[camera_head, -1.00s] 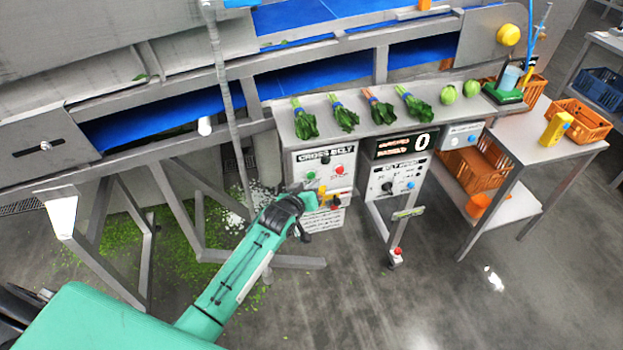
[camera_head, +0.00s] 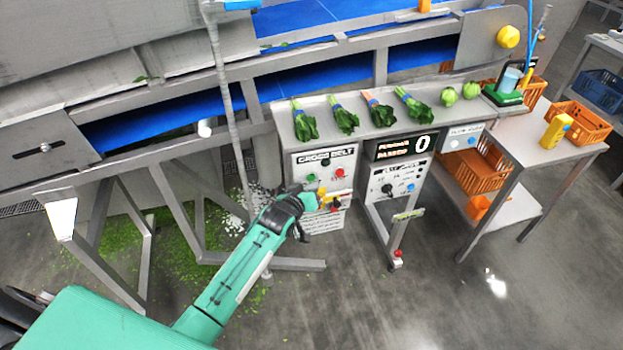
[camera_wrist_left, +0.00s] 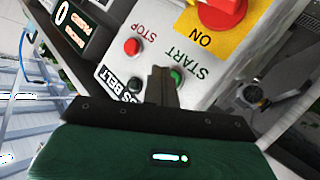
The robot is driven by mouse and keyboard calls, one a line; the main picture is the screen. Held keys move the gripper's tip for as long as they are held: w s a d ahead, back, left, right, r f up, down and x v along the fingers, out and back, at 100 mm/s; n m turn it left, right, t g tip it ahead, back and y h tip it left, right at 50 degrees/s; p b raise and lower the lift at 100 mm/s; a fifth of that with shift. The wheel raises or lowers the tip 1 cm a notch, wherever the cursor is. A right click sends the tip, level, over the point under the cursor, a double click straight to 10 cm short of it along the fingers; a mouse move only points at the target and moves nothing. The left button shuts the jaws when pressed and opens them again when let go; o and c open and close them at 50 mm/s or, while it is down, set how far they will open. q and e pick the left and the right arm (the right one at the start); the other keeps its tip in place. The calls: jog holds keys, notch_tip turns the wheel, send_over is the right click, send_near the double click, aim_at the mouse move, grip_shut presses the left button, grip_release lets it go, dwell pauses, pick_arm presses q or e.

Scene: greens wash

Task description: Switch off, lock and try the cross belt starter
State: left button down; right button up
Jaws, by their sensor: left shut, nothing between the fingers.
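The cross belt starter (camera_head: 345,164) is a pale box with a CROSS BELT label, below the front of the bench. It has a green START button (camera_head: 311,178), a red STOP button (camera_head: 339,172) and a black button (camera_head: 325,162). Below them is a red rotary switch on a yellow plate. In the left wrist view this red handle (camera_wrist_left: 222,8) shows at the top, with ON on its plate. My left gripper (camera_wrist_left: 162,72) is shut and empty, its tips beside the START button (camera_wrist_left: 177,77); I cannot tell whether they touch it. My right gripper is out of view.
A belt speed panel (camera_head: 396,183) with a counter reading 0 stands just right of the starter. Bunches of greens (camera_head: 345,121) lie on the bench above. A side table (camera_head: 556,146) with orange crates is at the right. The floor in front is clear.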

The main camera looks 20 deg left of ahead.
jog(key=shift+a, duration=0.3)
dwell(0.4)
pick_arm(q)
jog(key=shift+w, duration=0.1)
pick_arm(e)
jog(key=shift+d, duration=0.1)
pick_arm(q)
jog(key=shift+w+a, duration=0.25)
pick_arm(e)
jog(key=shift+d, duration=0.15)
pick_arm(q)
jog(key=shift+w+a, duration=0.25)
jog(key=shift+w, duration=0.15)
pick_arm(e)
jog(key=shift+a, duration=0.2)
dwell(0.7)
pick_arm(q)
jog(key=shift+s+r, duration=0.1)
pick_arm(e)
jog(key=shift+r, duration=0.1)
pick_arm(q)
jog(key=shift+s+d+p, duration=0.45)
jog(key=shift+s+p, duration=0.1)
jog(key=shift+s, duration=0.1)
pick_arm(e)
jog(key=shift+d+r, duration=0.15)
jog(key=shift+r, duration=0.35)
